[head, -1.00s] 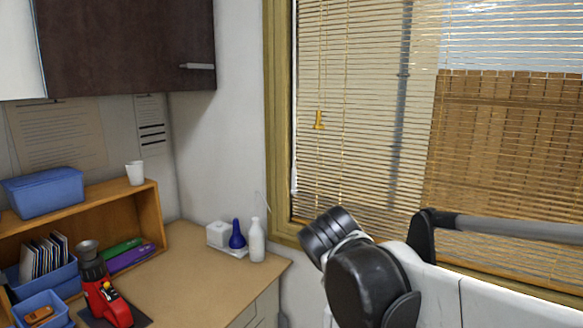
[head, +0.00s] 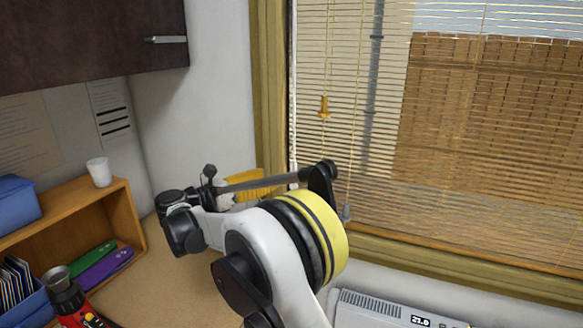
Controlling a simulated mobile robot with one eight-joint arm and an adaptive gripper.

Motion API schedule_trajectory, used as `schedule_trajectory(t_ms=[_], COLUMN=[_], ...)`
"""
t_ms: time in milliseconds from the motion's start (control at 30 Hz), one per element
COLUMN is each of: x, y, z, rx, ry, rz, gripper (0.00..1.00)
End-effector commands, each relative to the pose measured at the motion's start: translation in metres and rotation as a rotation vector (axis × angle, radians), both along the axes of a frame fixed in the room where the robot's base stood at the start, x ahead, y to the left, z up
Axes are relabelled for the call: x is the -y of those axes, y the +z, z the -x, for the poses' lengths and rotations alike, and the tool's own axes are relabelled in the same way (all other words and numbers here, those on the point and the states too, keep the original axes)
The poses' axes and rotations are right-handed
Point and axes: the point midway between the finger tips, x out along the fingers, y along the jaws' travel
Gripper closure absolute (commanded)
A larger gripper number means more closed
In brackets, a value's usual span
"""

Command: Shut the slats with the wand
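The blind (head: 455,150) hangs across the window with its thin tan slats apart. The fence and sky show through the gaps. A thin pale vertical rod (head: 294,110), which looks like the wand, hangs along the blind's left edge. Its lower end is close to my arm. My arm crosses the lower middle of the view, in front of the window's lower left corner. I cannot make out my gripper's fingers among the dark and yellow parts there, nor any contact with the wand.
A heater (head: 390,310) with a lit display is below the window. A wooden shelf (head: 128,215) with a white cup (head: 99,172) on top stands on the desk (head: 165,290) at left. A dark cabinet (head: 85,40) hangs above. The window frame (head: 270,90) borders the blind.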

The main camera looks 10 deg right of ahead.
Motion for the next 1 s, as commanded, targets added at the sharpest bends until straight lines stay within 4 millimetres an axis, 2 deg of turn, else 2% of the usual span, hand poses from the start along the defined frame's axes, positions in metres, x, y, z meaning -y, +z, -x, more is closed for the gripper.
schedule_trajectory(t_ms=[200, 400, 600, 867, 900, 967, 1000], x=[0.042, 0.074, 0.088, 0.089, 0.089, 0.089, 0.089], y=[-0.001, -0.001, 0.000, 0.000, 0.000, 0.000, 0.000], z=[-0.017, -0.031, -0.038, -0.039, -0.039, -0.039, -0.039], rx=[0.001, 0.002, 0.002, 0.002, 0.002, 0.002, 0.002], ry=[-0.004, -0.003, -0.001, 0.000, 0.000, 0.000, 0.000], rz=[-0.003, -0.004, -0.004, -0.004, -0.004, -0.004, -0.004], gripper=[0.59, 0.59, 0.59, 0.59, 0.63, 0.81, 0.93])
